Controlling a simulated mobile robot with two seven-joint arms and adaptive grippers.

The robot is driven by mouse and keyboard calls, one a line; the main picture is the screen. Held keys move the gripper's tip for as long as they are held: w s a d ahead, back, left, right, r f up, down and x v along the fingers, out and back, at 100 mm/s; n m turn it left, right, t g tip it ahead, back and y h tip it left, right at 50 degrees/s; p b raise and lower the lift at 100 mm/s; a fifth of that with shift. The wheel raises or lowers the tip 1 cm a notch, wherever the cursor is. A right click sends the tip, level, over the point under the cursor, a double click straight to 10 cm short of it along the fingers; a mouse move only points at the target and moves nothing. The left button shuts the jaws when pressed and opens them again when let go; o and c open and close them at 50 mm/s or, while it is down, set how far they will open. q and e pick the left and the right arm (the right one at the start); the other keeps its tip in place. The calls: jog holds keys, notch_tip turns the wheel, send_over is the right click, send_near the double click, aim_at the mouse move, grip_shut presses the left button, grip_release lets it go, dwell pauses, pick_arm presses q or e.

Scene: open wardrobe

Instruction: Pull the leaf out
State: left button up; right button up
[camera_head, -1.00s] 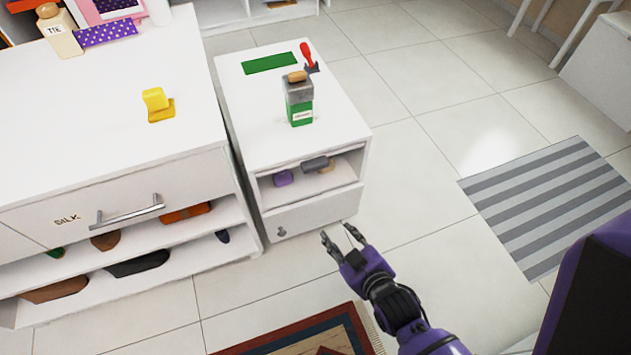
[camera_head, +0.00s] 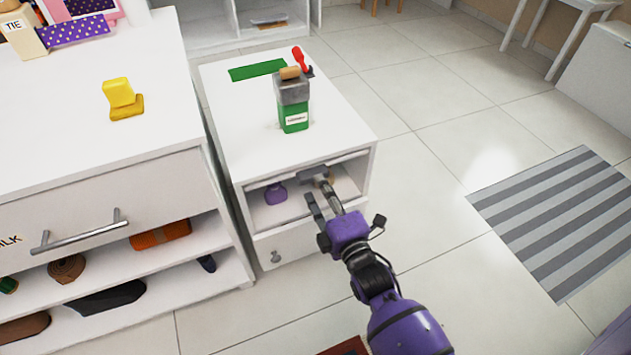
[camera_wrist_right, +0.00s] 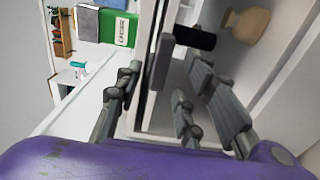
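The white leaf (camera_head: 258,183) shows as a thin front strip under the top of the small cabinet, with a short grey bar handle (camera_head: 312,174). In the right wrist view the handle (camera_wrist_right: 160,62) is a flat grey bar on the white front edge. My right gripper (camera_head: 318,193) is in front of the cabinet's open compartment. Its fingers are apart, and in the right wrist view the gripper (camera_wrist_right: 163,85) has them on either side of the handle's line. I cannot tell whether they touch it. My left gripper is not in view.
The small cabinet (camera_head: 338,115) carries a green-and-grey box (camera_head: 293,112) and a red-handled tool (camera_head: 300,60). Inside its compartment stand a purple bottle (camera_head: 276,193), a black cylinder (camera_wrist_right: 195,37) and a tan bottle (camera_wrist_right: 245,22). A large dresser (camera_head: 60,120) stands close at left.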

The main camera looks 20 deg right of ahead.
jog(key=w, duration=0.4)
jog(key=shift+b, duration=0.4)
grip_shut()
